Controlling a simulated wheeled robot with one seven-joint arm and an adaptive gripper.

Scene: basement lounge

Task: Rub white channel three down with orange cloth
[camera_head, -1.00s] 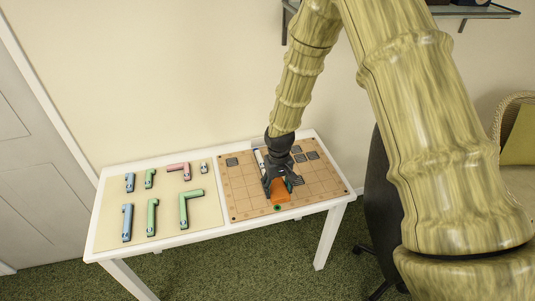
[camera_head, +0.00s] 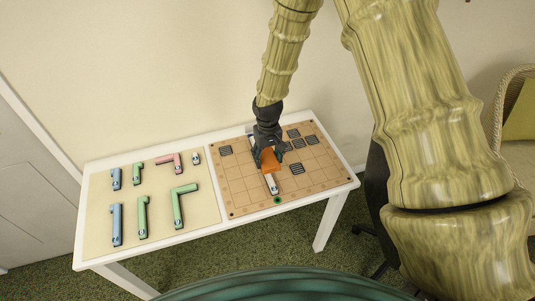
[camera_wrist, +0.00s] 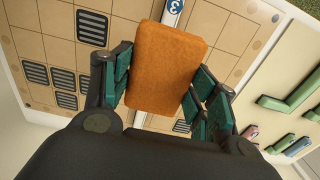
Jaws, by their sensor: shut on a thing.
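My gripper (camera_head: 267,150) is shut on the orange cloth (camera_head: 270,162), a thick rectangular pad. In the wrist view the cloth (camera_wrist: 166,68) sits between my gripper's teal-padded fingers (camera_wrist: 160,85). The cloth is over the white channel (camera_head: 273,187), a narrow strip on the tan grid board (camera_head: 240,192). The channel's near end shows in front of the cloth. In the wrist view that end (camera_wrist: 175,10) bears a blue "3". The cloth and gripper hide the channel's middle. I cannot tell whether the cloth presses on it.
Dark slatted squares (camera_head: 297,169) lie on the board. On the left, a cream panel (camera_head: 98,220) holds blue, green (camera_head: 178,207) and pink channel pieces. Both lie on a white table (camera_head: 180,238). The wall is close behind, and a dark chair is at the right.

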